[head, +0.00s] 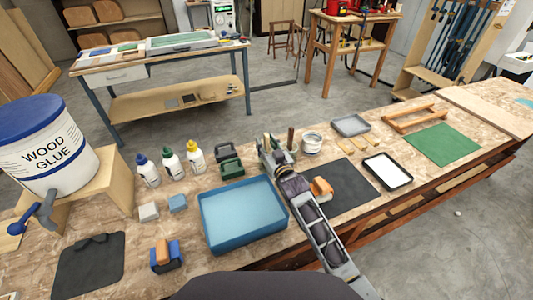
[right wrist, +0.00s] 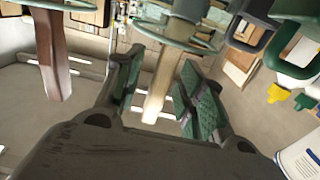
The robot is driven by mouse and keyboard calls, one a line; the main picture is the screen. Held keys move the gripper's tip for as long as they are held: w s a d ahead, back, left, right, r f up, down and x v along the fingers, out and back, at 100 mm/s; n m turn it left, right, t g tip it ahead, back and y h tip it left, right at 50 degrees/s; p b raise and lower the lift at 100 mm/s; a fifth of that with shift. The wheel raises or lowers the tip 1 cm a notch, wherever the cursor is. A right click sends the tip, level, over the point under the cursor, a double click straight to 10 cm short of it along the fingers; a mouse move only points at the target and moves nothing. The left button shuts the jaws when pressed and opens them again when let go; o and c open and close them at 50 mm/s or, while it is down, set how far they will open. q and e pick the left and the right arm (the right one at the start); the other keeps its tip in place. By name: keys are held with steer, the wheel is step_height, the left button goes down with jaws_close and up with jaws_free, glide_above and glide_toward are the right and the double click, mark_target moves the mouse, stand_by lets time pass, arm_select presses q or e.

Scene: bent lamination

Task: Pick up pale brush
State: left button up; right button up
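The pale brush (right wrist: 163,75) shows in the right wrist view as a pale wooden handle pointing between my fingers. A greenish ring-like part crosses its far end. My right gripper (right wrist: 160,100) is open around the handle, with a finger on each side and small gaps showing. In the head view my right gripper (head: 270,155) is behind the blue tray, and it hides most of the brush. A dark brown handle (right wrist: 53,55) stands to the left in the right wrist view; it also shows in the head view (head: 291,138). My left gripper is not in view.
A blue tray (head: 204,222) lies in front. A green caddy (head: 231,167) is left of the gripper, and a white tub (head: 312,142) is right of it. Glue bottles (head: 171,165) stand further left. A dark mat (head: 352,186) with an orange-handled block lies right.

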steer(key=shift+c, duration=0.5)
jaws_close()
steer(key=shift+r, duration=0.1)
step_height(320, 180, up, 28)
stand_by(0.8)
stand_by(0.4)
steer(key=shift+p, duration=0.3)
